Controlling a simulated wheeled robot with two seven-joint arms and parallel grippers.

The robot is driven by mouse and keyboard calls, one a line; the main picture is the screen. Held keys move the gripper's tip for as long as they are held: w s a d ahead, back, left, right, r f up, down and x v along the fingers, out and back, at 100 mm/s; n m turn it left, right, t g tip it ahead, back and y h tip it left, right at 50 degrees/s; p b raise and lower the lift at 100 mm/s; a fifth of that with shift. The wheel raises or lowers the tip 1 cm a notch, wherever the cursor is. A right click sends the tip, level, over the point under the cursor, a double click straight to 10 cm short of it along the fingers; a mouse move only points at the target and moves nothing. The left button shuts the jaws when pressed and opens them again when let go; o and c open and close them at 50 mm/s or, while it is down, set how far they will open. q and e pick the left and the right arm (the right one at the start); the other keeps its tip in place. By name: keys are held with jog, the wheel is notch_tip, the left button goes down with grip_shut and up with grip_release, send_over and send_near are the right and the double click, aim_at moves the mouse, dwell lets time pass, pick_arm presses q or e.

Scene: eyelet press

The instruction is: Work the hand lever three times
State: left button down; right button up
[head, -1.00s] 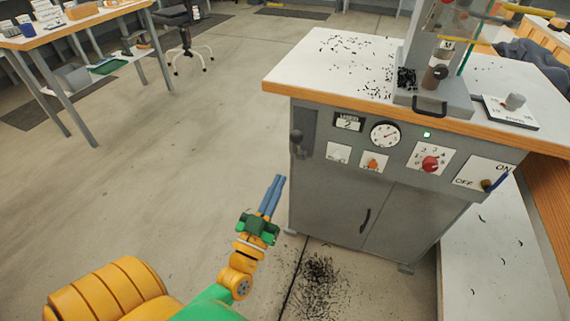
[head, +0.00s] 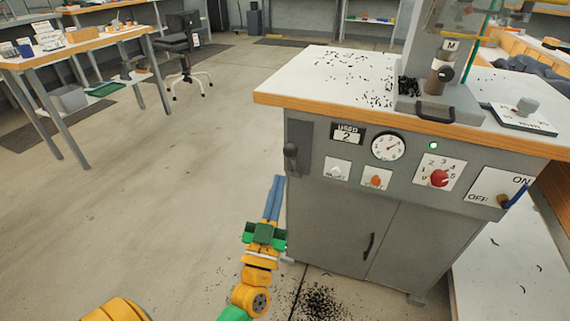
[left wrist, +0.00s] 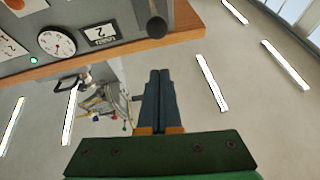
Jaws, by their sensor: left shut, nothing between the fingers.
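The hand lever (head: 291,152) has a dark rounded knob and sits in an upright plate at the left end of the grey cabinet's front. The lever knob also shows in the left wrist view (left wrist: 157,26), at the top, beyond the fingertips. My left gripper (head: 278,180) has blue fingers held together, with nothing between them. It points up, below the lever and near the cabinet's left edge, apart from the knob. Its fingers show mid-frame in the left wrist view (left wrist: 158,74). The counter (head: 347,134) reads 2. My right gripper is not in view.
The grey press (head: 432,75) stands on the wood-edged cabinet top (head: 330,65). The cabinet front carries a gauge (head: 388,147), a red selector knob (head: 439,178), a lit green lamp (head: 433,145) and a blue-handled switch (head: 512,197). The floor (head: 170,200) to the left is clear.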

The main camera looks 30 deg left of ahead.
aim_at(289, 150)
pick_arm(q)
jog(key=w, duration=0.2)
jog(key=w+a+b, duration=0.1)
jog(key=w, duration=0.1)
jog(key=w+a, duration=0.1)
jog(key=w, duration=0.1)
jog(key=shift+w+a, duration=0.2)
jog(key=shift+a, duration=0.05)
jog(key=shift+r, duration=0.1)
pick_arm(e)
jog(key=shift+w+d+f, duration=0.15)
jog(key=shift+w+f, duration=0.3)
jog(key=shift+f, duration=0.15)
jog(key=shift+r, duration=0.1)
